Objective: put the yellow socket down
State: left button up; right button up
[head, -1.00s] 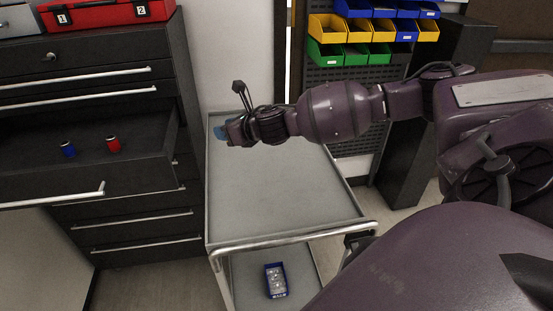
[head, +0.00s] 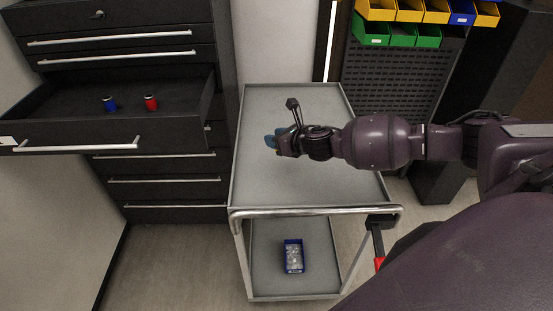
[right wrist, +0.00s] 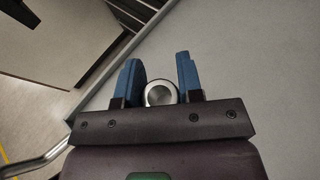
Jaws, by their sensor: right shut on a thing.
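My right gripper (head: 272,140) is over the grey top of the cart (head: 285,180), toward its left side, with its blue fingers pointing left. In the right wrist view, its two blue fingers (right wrist: 160,75) are on either side of a round metal end with a dark centre, the socket (right wrist: 160,93). The gripper is shut on it. No yellow shows on the part I see, and the gripper hides the socket in the head view. I cannot tell its exact height above the cart top. My left gripper is not in view.
The cart top is otherwise bare. A blue bin (head: 292,256) with small items is on its lower shelf. An open drawer (head: 60,132) at left holds a blue socket (head: 109,104) and a red socket (head: 151,103). Coloured bins (head: 400,36) hang behind at right.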

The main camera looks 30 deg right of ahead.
notch_tip(320, 180, down, 3)
jog(key=shift+r, duration=0.1)
jog(key=shift+f+b, duration=0.3)
jog(key=shift+f, duration=0.4)
notch_tip(320, 180, down, 4)
jog(key=shift+r+b, duration=0.15)
jog(key=shift+b, duration=0.25)
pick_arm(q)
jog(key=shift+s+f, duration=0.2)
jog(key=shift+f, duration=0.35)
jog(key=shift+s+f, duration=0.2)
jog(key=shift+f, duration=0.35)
pick_arm(e)
jog(key=o, duration=1)
jog(key=shift+c, duration=0.2)
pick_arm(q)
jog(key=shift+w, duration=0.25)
